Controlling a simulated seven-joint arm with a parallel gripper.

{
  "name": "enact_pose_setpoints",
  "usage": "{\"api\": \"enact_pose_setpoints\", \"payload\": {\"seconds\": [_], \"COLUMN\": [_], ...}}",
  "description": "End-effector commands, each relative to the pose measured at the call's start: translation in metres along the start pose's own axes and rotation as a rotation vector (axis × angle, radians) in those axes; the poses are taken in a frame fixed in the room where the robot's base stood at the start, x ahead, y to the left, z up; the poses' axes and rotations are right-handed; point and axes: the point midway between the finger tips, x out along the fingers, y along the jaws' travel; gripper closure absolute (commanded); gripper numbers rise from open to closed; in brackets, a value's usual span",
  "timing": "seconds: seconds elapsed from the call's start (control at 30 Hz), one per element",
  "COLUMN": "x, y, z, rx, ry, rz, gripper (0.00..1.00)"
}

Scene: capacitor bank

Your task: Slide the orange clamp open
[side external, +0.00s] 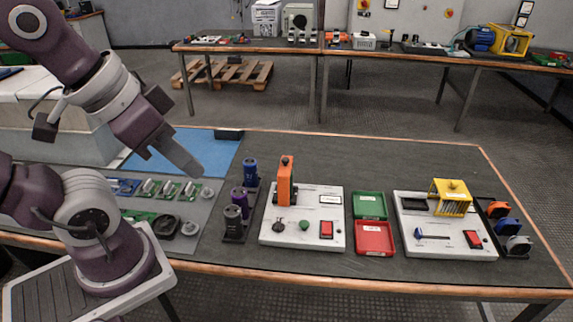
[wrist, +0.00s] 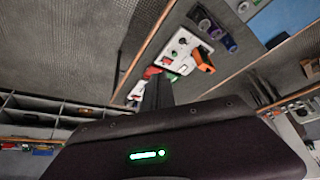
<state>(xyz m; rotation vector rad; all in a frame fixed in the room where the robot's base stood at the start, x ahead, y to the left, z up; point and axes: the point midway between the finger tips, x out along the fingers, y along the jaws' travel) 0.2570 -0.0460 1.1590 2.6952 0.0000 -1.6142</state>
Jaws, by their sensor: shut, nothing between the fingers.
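The orange clamp (side external: 286,181) stands upright at the back left of a white panel box (side external: 303,241) on the dark table. It also shows in the wrist view (wrist: 202,60), where it looks small and far off. My gripper (side external: 196,170) is up in the air to the left of the clamp, over the blue mat area, well apart from it. Its fingers are together and empty. In the wrist view the dark fingers (wrist: 157,92) point toward the white panel. The clamp's far side is hidden in the side view.
Blue, purple and grey capacitors (side external: 237,200) stand just left of the panel. A green tray (side external: 369,205) and a red tray (side external: 374,238) lie to its right. A second white panel with a yellow cage (side external: 452,197) stands further right. Bare table (side external: 350,155) lies behind the panel.

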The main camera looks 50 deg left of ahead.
Motion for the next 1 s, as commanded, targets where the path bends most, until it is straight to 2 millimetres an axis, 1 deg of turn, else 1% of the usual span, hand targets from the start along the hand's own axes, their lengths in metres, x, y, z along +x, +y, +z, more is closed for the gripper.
{"api": "enact_pose_setpoints", "payload": {"seconds": [0.27, 0.3, 0.37, 0.4, 0.43, 0.47, 0.5, 0.57, 0.6, 0.67, 0.7, 0.77, 0.8, 0.87, 0.9, 1.0], "x": [0.000, 0.000, -0.001, -0.001, 0.000, 0.002, 0.006, 0.019, 0.031, 0.057, 0.078, 0.115, 0.141, 0.181, 0.206, 0.256], "y": [0.000, 0.000, -0.001, -0.003, -0.005, -0.008, -0.014, -0.026, -0.036, -0.055, -0.069, -0.094, -0.111, -0.137, -0.151, -0.180], "z": [0.000, 0.000, -0.007, -0.018, -0.029, -0.043, -0.065, -0.103, -0.127, -0.161, -0.181, -0.205, -0.217, -0.228, -0.231, -0.229], "rx": [0.000, 0.001, 0.011, 0.029, 0.050, 0.077, 0.120, 0.196, 0.249, 0.328, 0.382, 0.461, 0.513, 0.583, 0.625, 0.707], "ry": [0.000, 0.000, -0.008, -0.022, -0.037, -0.056, -0.086, -0.138, -0.172, -0.226, -0.261, -0.313, -0.345, -0.386, -0.408, -0.446], "rz": [0.000, 0.000, -0.003, -0.008, -0.012, -0.016, -0.021, -0.024, -0.021, -0.010, 0.001, 0.026, 0.047, 0.081, 0.104, 0.155], "gripper": [1.00, 0.92, 0.80, 0.72, 0.67, 0.67, 0.67, 0.67, 0.67, 0.67, 0.67, 0.67, 0.67, 0.67, 0.67, 0.67]}}
